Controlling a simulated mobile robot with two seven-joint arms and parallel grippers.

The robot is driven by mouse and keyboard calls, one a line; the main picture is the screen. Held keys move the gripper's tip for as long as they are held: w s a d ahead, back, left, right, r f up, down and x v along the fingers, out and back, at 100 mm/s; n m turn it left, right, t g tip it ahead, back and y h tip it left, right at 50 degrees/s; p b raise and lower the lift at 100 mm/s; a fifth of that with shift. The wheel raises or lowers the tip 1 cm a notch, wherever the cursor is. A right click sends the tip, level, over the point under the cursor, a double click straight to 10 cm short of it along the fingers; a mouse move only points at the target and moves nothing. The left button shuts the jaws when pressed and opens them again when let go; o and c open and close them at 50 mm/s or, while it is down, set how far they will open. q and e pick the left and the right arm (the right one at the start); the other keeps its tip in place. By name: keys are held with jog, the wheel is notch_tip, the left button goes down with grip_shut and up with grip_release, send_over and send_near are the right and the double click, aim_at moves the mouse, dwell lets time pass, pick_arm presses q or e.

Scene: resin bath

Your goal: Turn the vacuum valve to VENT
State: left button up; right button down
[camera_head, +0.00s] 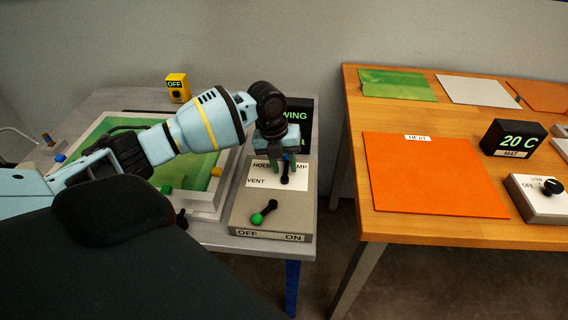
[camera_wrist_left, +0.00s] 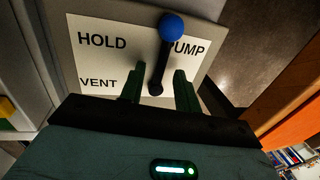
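The vacuum valve is a black lever (camera_head: 285,174) on a white plate (camera_head: 262,172) marked HOLD, PUMP and VENT, on a grey box (camera_head: 240,215). In the left wrist view the lever (camera_wrist_left: 160,66) ends in a blue knob (camera_wrist_left: 172,27). The knob covers the P of PUMP, and VENT is at lower left. My left gripper (camera_head: 282,167) is over the plate. In the wrist view its two fingers (camera_wrist_left: 158,92) are apart, one on each side of the lever's lower end, with visible gaps. My right gripper is not in view.
A green-knobbed lever (camera_head: 264,212) marked OFF and ON sits on the same box's front. A black display (camera_head: 302,115) stands behind. A tray with a pale rim (camera_head: 203,211) lies left. A wooden table (camera_head: 400,228) with an orange mat (camera_head: 435,175) stands right, across a gap.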

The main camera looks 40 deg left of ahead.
pick_arm(q)
jog(key=shift+f, duration=0.1)
grip_shut()
dwell(0.5)
